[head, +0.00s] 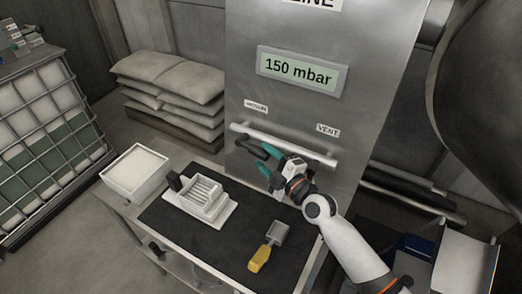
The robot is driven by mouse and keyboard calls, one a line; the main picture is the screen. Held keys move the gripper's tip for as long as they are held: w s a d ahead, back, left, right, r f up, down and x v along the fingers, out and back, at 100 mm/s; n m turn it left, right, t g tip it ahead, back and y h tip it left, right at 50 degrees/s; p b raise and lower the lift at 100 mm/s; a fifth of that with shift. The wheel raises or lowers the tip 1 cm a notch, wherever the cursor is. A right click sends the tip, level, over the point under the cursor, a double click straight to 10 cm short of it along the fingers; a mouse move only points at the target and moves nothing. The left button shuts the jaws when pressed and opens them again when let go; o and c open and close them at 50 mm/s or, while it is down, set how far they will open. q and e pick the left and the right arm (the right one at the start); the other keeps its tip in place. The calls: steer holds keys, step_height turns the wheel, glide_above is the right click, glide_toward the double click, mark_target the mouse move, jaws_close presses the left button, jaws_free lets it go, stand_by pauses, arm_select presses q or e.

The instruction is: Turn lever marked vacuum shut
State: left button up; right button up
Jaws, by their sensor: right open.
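A steel panel (290,40) carries a display (302,70) reading "150 mbar". Below it are a label "VACUUM" (256,106), a label "VENT" (328,130) and a pale horizontal pipe (310,151). My right gripper (252,150), black and teal, is open in front of the pipe's left part, below the vacuum label. Its fingers point left toward the panel. The vacuum lever cannot be made out apart from the dark fingers. Whether they touch it cannot be told. My left gripper is out of view.
A table with a dark mat (210,244) stands before the panel. On it are a white ribbed holder (200,200) and a yellow-handled scoop (262,255). A white box (136,170) sits at the left end. Sacks (170,80) and a caged tank (45,130) stand further left.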

steer(key=shift+x, duration=1.05)
jaws_close()
steer(key=shift+f+b, duration=0.15)
steer(key=shift+b, duration=0.2)
steer(key=shift+w+a+f+m+t+h+b, duration=0.15)
steer(key=shift+a+f+m+t+b, duration=0.65)
steer(key=shift+b, duration=2.3)
steer(key=shift+w+d+f+m+t+h+b, duration=0.15)
steer(key=shift+f+m+t+b, duration=0.3)
steer(key=shift+m+t+b, duration=1.75)
steer(key=shift+s+a+f+n+t+h+b, duration=0.1)
steer(key=shift+a+f+n+t+b, duration=0.4)
steer(key=shift+b, duration=3.45)
steer(key=shift+d+m, duration=0.15)
steer(key=shift+m, duration=0.15)
jaws_free()
